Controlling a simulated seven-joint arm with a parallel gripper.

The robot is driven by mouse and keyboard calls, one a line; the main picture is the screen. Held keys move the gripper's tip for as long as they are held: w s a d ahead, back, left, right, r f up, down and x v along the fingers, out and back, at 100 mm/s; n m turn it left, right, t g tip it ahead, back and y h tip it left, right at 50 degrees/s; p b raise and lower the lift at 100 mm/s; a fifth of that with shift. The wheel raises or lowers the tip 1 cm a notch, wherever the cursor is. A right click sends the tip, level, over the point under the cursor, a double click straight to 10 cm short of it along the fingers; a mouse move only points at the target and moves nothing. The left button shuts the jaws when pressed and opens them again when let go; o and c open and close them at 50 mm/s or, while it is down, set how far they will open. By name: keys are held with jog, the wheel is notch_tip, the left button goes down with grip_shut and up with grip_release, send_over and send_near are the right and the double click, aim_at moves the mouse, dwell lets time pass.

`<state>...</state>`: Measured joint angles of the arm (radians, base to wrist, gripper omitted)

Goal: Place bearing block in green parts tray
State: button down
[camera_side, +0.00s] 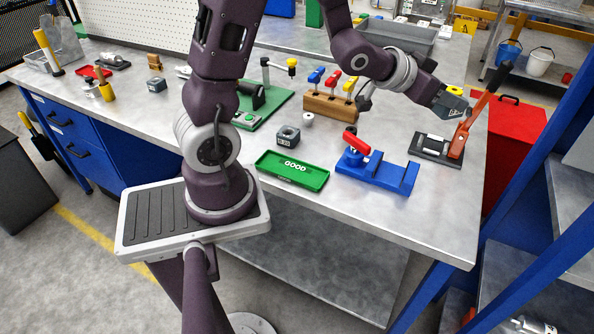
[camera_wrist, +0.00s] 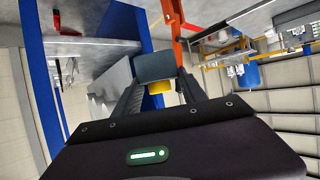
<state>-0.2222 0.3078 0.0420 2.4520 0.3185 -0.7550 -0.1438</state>
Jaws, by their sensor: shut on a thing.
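My gripper (camera_side: 453,108) is at the right of the bench, close to the orange lever device (camera_side: 466,128). In the wrist view, my fingers (camera_wrist: 160,88) are closed on a grey block-like thing (camera_wrist: 154,66). A yellow piece (camera_wrist: 158,87) shows just below it; I cannot tell if they are joined. The green parts tray (camera_side: 292,181), marked GOOD, lies empty at the bench's front edge, well left of my gripper. A dark grey block with a round hole (camera_side: 288,137), resembling a bearing block, stands behind the tray. A similar block (camera_side: 156,86) stands farther left.
A blue fixture with a red handle (camera_side: 378,172) stands right of the tray. A wooden rack (camera_side: 330,107) with coloured handles and a green-based device (camera_side: 262,107) stand behind. Blue uprights (camera_side: 520,180) rise at the right. The bench front right is clear.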

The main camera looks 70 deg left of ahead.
jog(key=w+a+f+n+g+y, duration=0.2)
jog(key=a+n+y, duration=0.3)
jog(key=y, duration=0.1)
jog(key=n+g+y, duration=0.6)
jog(key=n+g, duration=0.9)
jog(key=n, duration=0.2)
send_over(306, 178)
notch_tip(306, 178, down, 9)
jog(key=shift+g+h, duration=0.3)
notch_tip(306, 178, down, 10)
jog(key=shift+r, duration=0.1)
jog(key=c, duration=0.6)
grip_release()
jog(key=shift+d, duration=0.1)
jog(key=shift+c, duration=0.2)
